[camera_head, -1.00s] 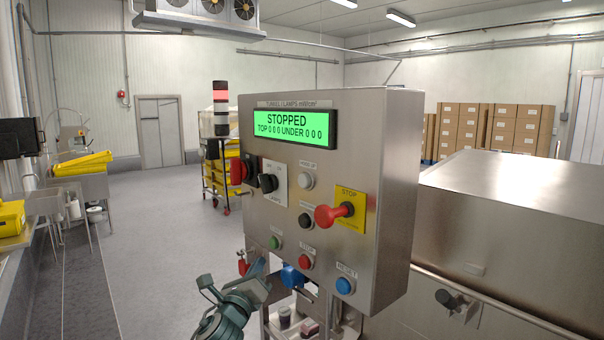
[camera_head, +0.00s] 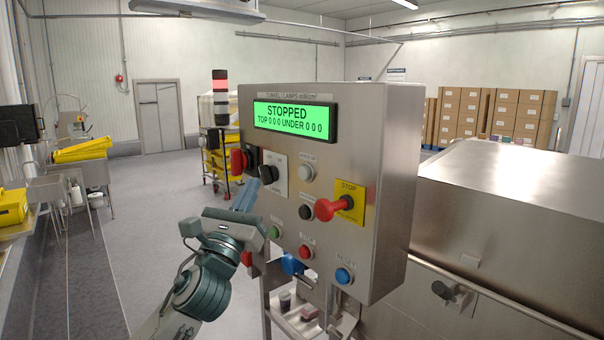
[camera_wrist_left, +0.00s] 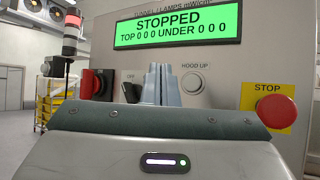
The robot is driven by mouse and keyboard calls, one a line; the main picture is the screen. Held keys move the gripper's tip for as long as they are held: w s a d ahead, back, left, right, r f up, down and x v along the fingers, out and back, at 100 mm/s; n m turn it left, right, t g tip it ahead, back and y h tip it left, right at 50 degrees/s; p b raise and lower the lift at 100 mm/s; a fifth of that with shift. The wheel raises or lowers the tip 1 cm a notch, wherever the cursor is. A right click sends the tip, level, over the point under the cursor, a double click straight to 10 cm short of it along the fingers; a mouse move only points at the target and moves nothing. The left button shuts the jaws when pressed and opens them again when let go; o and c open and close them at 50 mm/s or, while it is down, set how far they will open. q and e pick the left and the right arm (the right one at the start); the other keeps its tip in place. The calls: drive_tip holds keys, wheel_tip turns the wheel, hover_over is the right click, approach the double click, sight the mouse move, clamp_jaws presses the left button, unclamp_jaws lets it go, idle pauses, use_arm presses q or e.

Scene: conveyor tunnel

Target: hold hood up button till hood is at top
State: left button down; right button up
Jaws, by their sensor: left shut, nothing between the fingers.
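The pale round hood up button (camera_head: 307,172) is on the steel control panel (camera_head: 375,130), right of a black rotary switch. In the left wrist view the button (camera_wrist_left: 193,83) carries the label HOOD UP. My left gripper (camera_head: 246,192) is shut and empty, in front of the panel, left of and below the button. In the left wrist view its fingers (camera_wrist_left: 161,80) stand just left of the button and partly cover the switch plate; I see no contact with the button. My right gripper is not in view.
The green display (camera_head: 294,122) reads STOPPED. A protruding red stop knob (camera_head: 330,208) and a black button (camera_head: 305,212) sit below the hood up button. Green, red and blue buttons line the panel's bottom. A large steel housing (camera_head: 510,200) stands to the right.

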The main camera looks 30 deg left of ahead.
sight(305, 173)
use_arm(q)
drive_tip(key=w+d+p, duration=0.3)
drive_tip(key=w+p, duration=0.1)
drive_tip(key=w, duration=0.4)
drive_tip(key=shift+d, duration=0.2)
idle(1.9)
drive_tip(key=shift+w+d+p, duration=0.15)
drive_tip(key=shift+w+p, duration=0.25)
drive_tip(key=shift+p, duration=0.25)
